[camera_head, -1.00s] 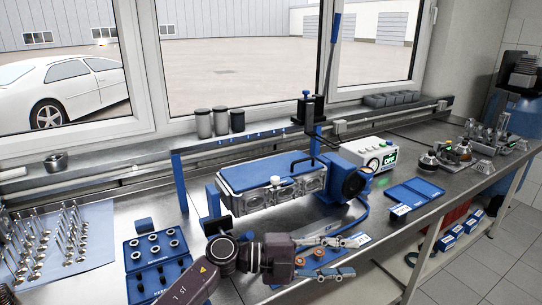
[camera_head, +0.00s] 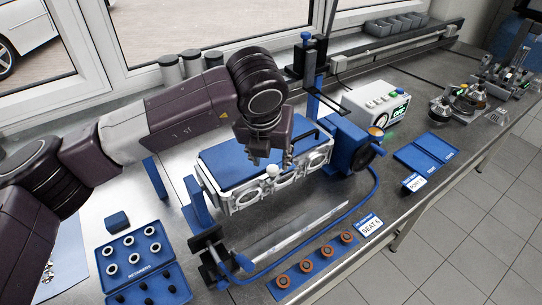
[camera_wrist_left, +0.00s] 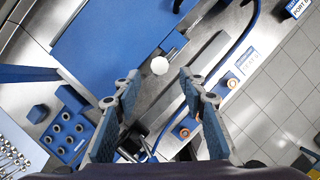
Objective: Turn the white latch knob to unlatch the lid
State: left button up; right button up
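The white latch knob (camera_head: 271,170) sits at the front edge of the blue lid (camera_head: 222,163) on the silver engine block (camera_head: 243,198). My left gripper (camera_head: 270,160) points down just above and behind the knob in the head view. In the left wrist view, the white knob (camera_wrist_left: 160,65) lies just beyond the gap between the open fingertips (camera_wrist_left: 158,83), roughly centred. The blue lid (camera_wrist_left: 110,38) is at upper left there. The fingers are apart and hold nothing; I cannot tell how far above the knob they are. My right gripper is not in view.
A blue tray of rings (camera_head: 132,252) lies at front left. A mat with orange rings (camera_head: 314,267) lies in front of the block. A blue wheel-shaped fixture (camera_head: 352,148) and a white meter box (camera_head: 375,108) stand to the right. Blue posts flank the block.

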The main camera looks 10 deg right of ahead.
aim_at(273, 169)
pick_arm(q)
jog(key=shift+p+x, duration=0.55)
jog(key=shift+x, duration=1.9)
jog(key=shift+w, duration=0.15)
jog(key=shift+c, duration=0.2)
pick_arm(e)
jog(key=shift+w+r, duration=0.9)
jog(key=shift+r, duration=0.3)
pick_arm(q)
grip_shut()
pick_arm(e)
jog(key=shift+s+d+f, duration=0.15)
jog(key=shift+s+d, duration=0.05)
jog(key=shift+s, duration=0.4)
